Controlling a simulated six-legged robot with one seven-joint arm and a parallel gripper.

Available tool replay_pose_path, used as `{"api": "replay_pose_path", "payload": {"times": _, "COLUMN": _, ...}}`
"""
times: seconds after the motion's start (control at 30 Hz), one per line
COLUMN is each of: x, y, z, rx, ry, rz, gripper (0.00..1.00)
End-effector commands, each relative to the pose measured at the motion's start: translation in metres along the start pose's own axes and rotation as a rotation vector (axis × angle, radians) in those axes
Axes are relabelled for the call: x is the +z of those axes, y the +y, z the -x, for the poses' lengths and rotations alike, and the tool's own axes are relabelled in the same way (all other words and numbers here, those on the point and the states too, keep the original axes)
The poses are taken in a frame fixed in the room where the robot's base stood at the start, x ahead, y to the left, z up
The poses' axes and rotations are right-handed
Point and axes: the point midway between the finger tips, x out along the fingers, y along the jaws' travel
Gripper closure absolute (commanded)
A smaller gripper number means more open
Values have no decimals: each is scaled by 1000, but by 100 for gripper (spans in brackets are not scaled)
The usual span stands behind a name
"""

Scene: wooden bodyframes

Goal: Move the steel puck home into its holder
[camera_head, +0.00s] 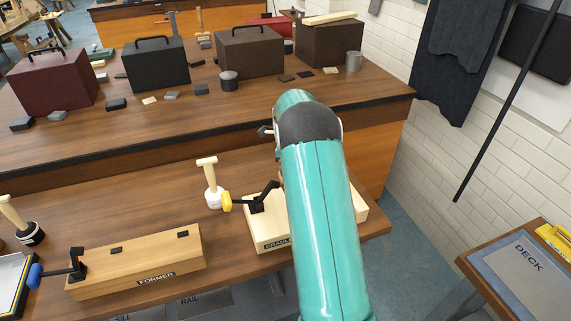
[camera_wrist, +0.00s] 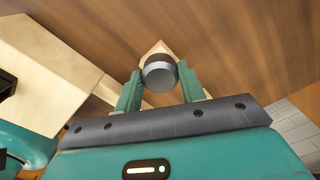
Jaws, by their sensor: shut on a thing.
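In the wrist view my gripper (camera_wrist: 159,80) is shut on the steel puck (camera_wrist: 160,74), a short grey cylinder with a darker top, held between the two fingertips. A pale wooden piece (camera_wrist: 154,48) shows just behind the puck; I cannot tell whether they touch. In the head view a pale wooden block lettered "CRADLE" (camera_head: 268,241), partly covered by my teal arm, stands near the bench's right end. I cannot tell whether it is the puck's holder. The arm hides my gripper and the puck in that view.
A longer block lettered "FORMER" (camera_head: 135,262) lies to the left. Toolboxes (camera_head: 248,52) stand on the far bench. Open floor separates the near bench from the "DECK" table (camera_head: 520,270).

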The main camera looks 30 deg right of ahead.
Motion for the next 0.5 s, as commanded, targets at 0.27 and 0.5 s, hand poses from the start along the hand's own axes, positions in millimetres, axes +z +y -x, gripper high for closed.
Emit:
{"api": "replay_pose_path", "payload": {"times": 0.27, "x": 0, "y": 0, "z": -3, "rx": -1, "ry": 0, "rz": 0, "gripper": 43}}
{"api": "replay_pose_path", "payload": {"times": 0.5, "x": 0, "y": 0, "z": -4, "rx": 0, "ry": 0, "rz": 0, "gripper": 35}}
